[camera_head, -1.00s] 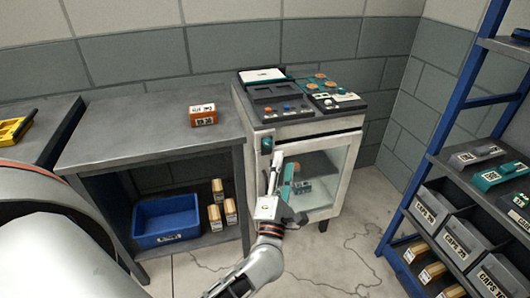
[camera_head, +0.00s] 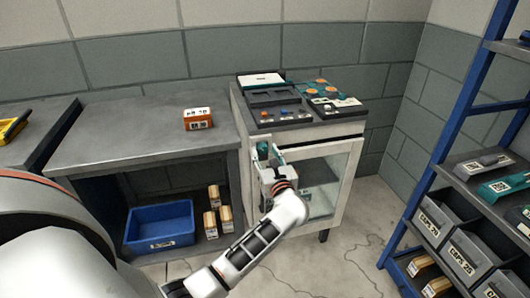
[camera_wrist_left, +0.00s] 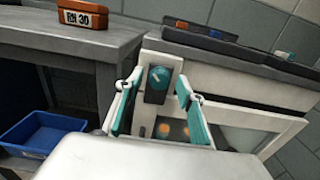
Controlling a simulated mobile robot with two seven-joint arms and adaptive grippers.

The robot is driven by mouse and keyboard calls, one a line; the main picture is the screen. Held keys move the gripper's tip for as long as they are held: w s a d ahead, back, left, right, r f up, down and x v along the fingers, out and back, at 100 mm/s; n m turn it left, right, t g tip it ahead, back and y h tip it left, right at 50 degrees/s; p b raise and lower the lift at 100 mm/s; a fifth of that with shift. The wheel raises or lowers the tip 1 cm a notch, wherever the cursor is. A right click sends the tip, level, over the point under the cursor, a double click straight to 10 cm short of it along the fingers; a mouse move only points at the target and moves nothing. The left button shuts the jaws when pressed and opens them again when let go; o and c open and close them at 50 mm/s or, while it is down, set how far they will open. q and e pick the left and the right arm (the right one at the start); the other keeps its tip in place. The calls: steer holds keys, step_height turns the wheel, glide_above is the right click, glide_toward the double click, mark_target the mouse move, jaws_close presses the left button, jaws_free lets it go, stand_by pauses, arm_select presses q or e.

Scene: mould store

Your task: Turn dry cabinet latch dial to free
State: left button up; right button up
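The dry cabinet (camera_head: 345,180) is a pale box with a glazed door, standing right of the bench. In the left wrist view its latch dial (camera_wrist_left: 159,74) is a teal knob with a light mark, on a dark plate on the cabinet's front. My left gripper (camera_head: 269,153) is at the upper left of the cabinet front and largely covers the dial in the head view. In the left wrist view, the gripper's teal-padded fingers (camera_wrist_left: 158,88) are apart, one on each side of the dial, with nothing gripped. My right gripper is not in view.
A grey bench (camera_head: 150,125) stands left, with an orange box (camera_head: 198,119) on top and a blue bin (camera_head: 160,226) beneath. Devices (camera_head: 300,100) cover the cabinet top. A blue-framed shelf rack (camera_head: 450,150) stands right; floor between is clear apart from thin lines.

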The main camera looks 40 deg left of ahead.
arm_select(q)
steer(key=shift+w+a, duration=0.3)
steer(key=shift+a, duration=0.05)
jaws_close()
